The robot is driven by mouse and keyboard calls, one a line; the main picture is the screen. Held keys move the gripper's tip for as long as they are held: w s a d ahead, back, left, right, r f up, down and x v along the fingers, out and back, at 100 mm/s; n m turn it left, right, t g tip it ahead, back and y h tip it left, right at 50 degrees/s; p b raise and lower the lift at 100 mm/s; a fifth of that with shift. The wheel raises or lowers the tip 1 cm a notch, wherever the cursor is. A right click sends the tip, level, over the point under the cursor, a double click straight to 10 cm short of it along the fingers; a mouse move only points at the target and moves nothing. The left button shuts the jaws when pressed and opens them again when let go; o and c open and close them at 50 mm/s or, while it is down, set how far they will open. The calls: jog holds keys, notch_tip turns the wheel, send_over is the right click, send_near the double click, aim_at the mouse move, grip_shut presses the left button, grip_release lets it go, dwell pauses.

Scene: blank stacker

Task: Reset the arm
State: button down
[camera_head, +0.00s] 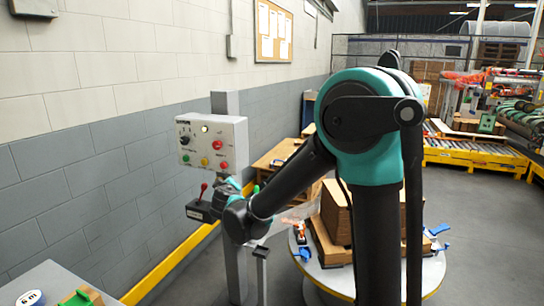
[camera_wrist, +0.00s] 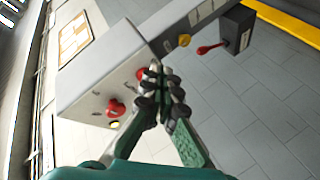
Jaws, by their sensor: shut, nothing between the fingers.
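My arm reaches toward the wall on the left in the head view. My gripper (camera_wrist: 157,72) is shut and empty in the wrist view, its fingertips together in front of the edge of a light grey control box (camera_wrist: 95,75). I cannot tell whether they touch it. The control box (camera_head: 212,146) stands on a grey post in the head view, with a lit lamp, a black knob and red, yellow and green buttons. In the head view my gripper is mostly hidden behind my wrist, just below the box.
A black lever box with a red handle (camera_head: 199,205) sits below the control box. A round table (camera_head: 432,274) holds stacked brown sheets (camera_head: 336,212), partly hidden by my arm. A yellow-framed conveyor (camera_head: 460,155) stands at the back right. Grey floor is open at right.

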jog(key=s+d+f+m+g+h, duration=0.2)
jog(key=s+d+f, duration=0.1)
jog(key=d, duration=0.6)
jog(key=s+d+f+m+g+h, duration=0.1)
jog(key=s+d+f+m+g, duration=0.15)
jog(key=d, duration=0.75)
jog(key=s+d+f+m+g+h, duration=0.15)
jog(key=s+d+f, duration=0.25)
jog(key=d, duration=0.5)
jog(key=s+d+f+m+g+y, duration=0.1)
jog(key=s+f, duration=0.4)
jog(key=s, duration=0.5)
jog(key=s+d+f+m+g+y, duration=0.1)
jog(key=s+d+f+m+g, duration=0.2)
jog(key=s+d, duration=0.3)
jog(key=s+f, duration=0.1)
jog(key=s, duration=0.3)
jog(key=shift+f+g, duration=0.35)
jog(key=shift+g, duration=0.05)
jog(key=shift+w, duration=0.15)
dwell(1.6)
